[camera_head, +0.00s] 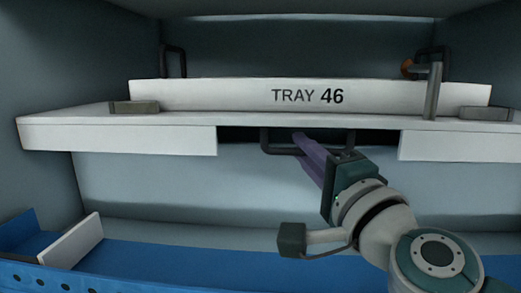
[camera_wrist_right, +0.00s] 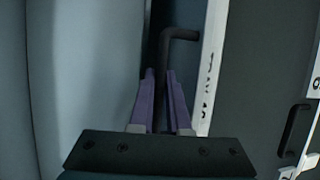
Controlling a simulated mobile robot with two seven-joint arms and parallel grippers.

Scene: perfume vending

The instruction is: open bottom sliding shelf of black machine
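A white sliding shelf (camera_head: 120,139) of the machine spans the head view and bears a white tray marked TRAY 46 (camera_head: 220,95). A black bar handle (camera_head: 280,151) hangs in the cut-out under the shelf's front edge. My right gripper (camera_head: 302,143) reaches up from the lower right, its purple fingers at this handle. In the right wrist view the fingers (camera_wrist_right: 160,85) lie on both sides of the black handle bar (camera_wrist_right: 178,34), with little or no gap seen. The fingers' exact contact is dark. My left gripper is not in view.
The tray has black handles at its back left (camera_head: 174,62) and right. A grey upright post (camera_head: 432,92) stands at its right. Below lies a blue surface (camera_head: 200,266) with a white divider (camera_head: 72,241) at left. Grey cabinet walls close both sides.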

